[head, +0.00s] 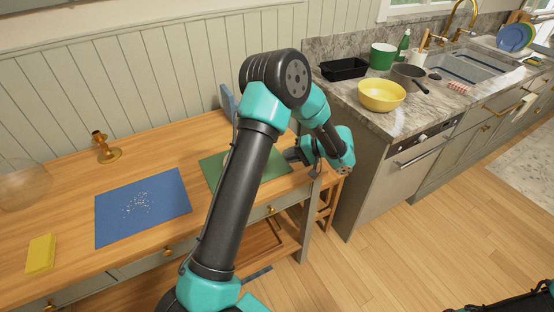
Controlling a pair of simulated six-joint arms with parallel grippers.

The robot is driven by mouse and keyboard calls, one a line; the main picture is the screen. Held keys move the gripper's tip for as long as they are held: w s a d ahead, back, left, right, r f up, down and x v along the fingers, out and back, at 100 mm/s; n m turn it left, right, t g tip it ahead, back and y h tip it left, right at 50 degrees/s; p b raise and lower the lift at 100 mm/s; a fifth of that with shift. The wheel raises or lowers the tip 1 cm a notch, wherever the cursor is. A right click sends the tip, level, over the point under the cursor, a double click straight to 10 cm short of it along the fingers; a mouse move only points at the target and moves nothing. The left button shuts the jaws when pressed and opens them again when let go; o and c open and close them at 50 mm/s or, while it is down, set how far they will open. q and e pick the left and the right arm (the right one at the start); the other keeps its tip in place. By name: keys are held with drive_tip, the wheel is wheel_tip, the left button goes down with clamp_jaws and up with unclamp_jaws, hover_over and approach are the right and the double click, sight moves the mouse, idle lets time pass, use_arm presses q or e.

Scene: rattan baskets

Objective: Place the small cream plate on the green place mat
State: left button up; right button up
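The green place mat (222,172) lies on the wooden table, right of the blue mat. My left arm crosses in front of it and hides part of it. My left gripper (293,155) is at the mat's right end, close to the table's right edge. It is small and partly hidden, so I cannot tell whether it is open or shut or holds anything. I do not see the small cream plate in this view. Only a dark part of my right arm shows at the bottom right corner; its gripper is out of view.
A blue mat (130,212) with pale crumbs, a yellow sponge-like block (40,254), a brass candle holder (105,150) and a clear glass bowl (22,185) are on the table (60,215). A counter at right holds a yellow bowl (381,96), a pan (409,77) and a black tray (344,69).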

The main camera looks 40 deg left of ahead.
use_arm(q)
drive_tip(key=shift+v, duration=1.25)
